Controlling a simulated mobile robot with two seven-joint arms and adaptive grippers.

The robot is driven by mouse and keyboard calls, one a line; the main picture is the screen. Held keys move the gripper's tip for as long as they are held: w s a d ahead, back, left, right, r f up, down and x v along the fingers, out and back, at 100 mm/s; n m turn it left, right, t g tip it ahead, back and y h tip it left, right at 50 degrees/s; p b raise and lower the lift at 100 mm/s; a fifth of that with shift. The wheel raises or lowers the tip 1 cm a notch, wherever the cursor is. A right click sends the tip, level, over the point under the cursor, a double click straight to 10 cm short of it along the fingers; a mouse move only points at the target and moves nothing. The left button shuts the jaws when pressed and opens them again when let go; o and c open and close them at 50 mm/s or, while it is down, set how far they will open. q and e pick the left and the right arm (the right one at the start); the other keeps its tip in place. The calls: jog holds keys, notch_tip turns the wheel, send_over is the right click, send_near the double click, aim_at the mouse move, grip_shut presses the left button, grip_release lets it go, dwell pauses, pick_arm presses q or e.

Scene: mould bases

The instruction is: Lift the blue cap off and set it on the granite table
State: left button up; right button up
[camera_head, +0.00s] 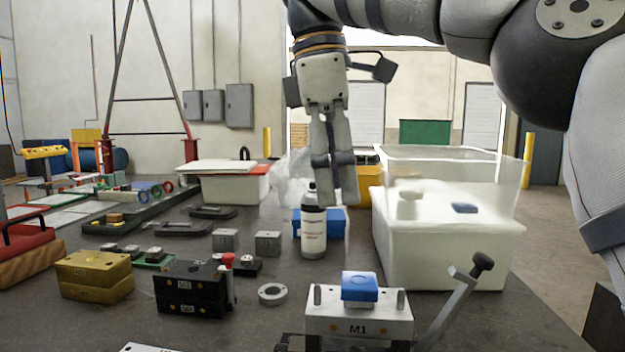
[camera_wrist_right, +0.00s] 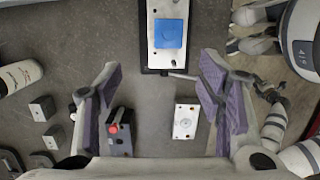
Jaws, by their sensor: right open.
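The blue cap (camera_head: 358,287) sits on top of the pale mould base marked M1 (camera_head: 345,326) at the front of the dark granite table (camera_head: 470,328). In the right wrist view the blue cap (camera_wrist_right: 170,33) lies at the top, on the mould plate (camera_wrist_right: 158,61), beyond the fingertips. My right gripper (camera_head: 335,190) hangs pointing down, above and behind the cap in the head view. Its purple-padded fingers (camera_wrist_right: 160,85) are spread wide with nothing between them. My left gripper is not in view.
A lever clamp (camera_head: 450,302) rises right of M1. A white bottle (camera_head: 313,232) and a white crate with a clear bin (camera_head: 440,235) stand behind. A steel ring (camera_head: 272,294), the black M3 block (camera_head: 188,290) and a yellow block (camera_head: 94,275) lie left.

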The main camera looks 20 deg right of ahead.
aim_at(358, 279)
jog(key=s+f, duration=0.2)
jog(key=f, duration=0.1)
jog(key=shift+s+d+f, duration=0.3)
jog(key=shift+s+d, duration=0.05)
jog(key=f, duration=0.6)
jog(key=shift+d+f, duration=0.35)
jog(key=shift+d, duration=0.05)
jog(key=shift+f, duration=0.6)
jog(key=c, duration=1.2)
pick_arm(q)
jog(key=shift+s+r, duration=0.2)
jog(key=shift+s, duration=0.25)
pick_arm(e)
jog(key=shift+r, duration=0.1)
jog(key=shift+r, duration=0.95)
